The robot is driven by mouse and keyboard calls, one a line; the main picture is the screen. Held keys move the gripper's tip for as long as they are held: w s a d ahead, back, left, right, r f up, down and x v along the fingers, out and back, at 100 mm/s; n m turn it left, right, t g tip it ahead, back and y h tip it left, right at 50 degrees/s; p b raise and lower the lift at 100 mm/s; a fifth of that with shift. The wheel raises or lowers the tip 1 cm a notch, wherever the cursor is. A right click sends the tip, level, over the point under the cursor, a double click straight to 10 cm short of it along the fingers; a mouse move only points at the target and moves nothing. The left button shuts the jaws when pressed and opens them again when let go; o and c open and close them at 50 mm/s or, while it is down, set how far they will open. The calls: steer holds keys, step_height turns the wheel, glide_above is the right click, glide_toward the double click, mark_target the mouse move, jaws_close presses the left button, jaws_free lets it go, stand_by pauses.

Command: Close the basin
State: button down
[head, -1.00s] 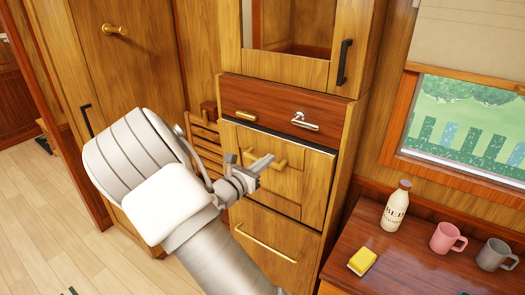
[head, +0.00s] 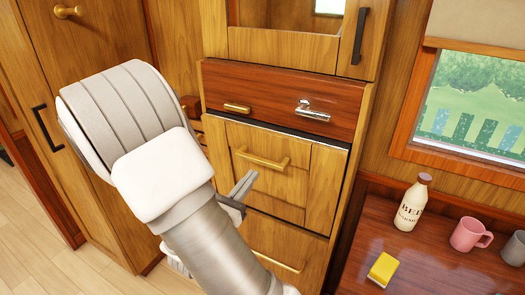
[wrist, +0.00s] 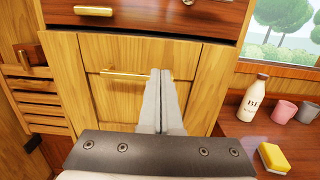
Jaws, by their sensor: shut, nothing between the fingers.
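The basin front is a wooden panel (head: 323,190) with a brass bar handle (head: 262,160), set in the cabinet below a dark red-brown panel with a tap. It stands upright or nearly so, and a thin dark gap runs along its top edge. The basin's inside is hidden. In the wrist view the panel (wrist: 90,110) and its handle (wrist: 124,75) are ahead of me. My gripper (head: 250,178) is shut and empty. It is in front of the panel, just below the handle in the head view; I cannot tell whether it touches. In the wrist view my fingertips (wrist: 161,75) overlap the handle's right end.
The red-brown panel (head: 275,98) carries a brass handle (head: 237,108) and a chrome tap (head: 313,111). A lower front has another brass handle (head: 279,262). At right, a table (head: 415,270) holds a bottle (head: 411,205), a yellow sponge (head: 383,268), a pink mug (head: 468,234) and a grey mug (head: 515,249).

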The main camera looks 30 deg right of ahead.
mark_target(279, 139)
steer(key=p+x, duration=0.1)
steer(key=x, duration=1.3)
steer(key=shift+s, duration=0.1)
steer(key=shift+r, duration=0.1)
steer(key=w+d, duration=0.1)
steer(key=d+r, duration=0.1)
steer(key=d, duration=0.1)
steer(key=shift+w+r+p, duration=0.15)
steer(key=shift+w+p, duration=0.25)
steer(key=shift+a, duration=0.1)
